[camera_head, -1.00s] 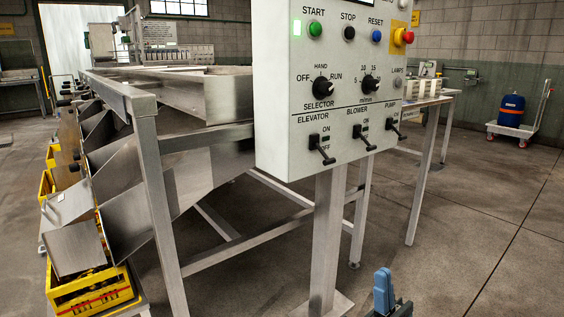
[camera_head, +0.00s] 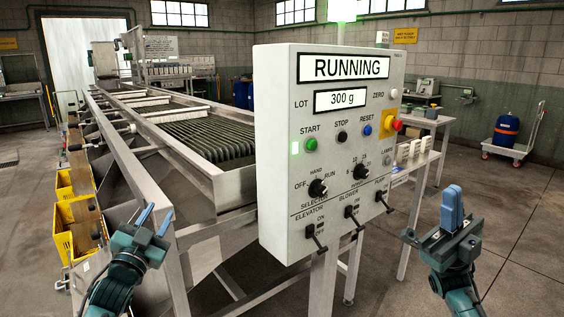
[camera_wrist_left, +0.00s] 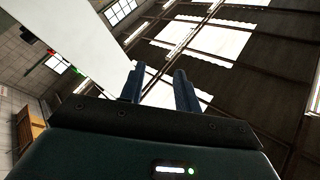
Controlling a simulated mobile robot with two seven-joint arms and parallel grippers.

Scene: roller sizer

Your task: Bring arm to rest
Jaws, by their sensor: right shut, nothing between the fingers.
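My left gripper (camera_head: 154,219) is at the lower left in the head view, in front of the sizer frame. Its two blue fingers are apart with nothing between them. In the left wrist view its fingers (camera_wrist_left: 160,88) point up toward the ceiling with a clear gap. My right gripper (camera_head: 452,205) is at the lower right, to the right of the control box, with its blue fingers together and empty. The white control box (camera_head: 275,150) stands between the two grippers, touched by neither.
The roller sizer (camera_head: 190,160) runs back on the left, with yellow crates (camera_head: 75,215) along its left side. A side table (camera_head: 425,122) stands behind the box at right. A blue drum (camera_head: 506,132) sits on a cart far right.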

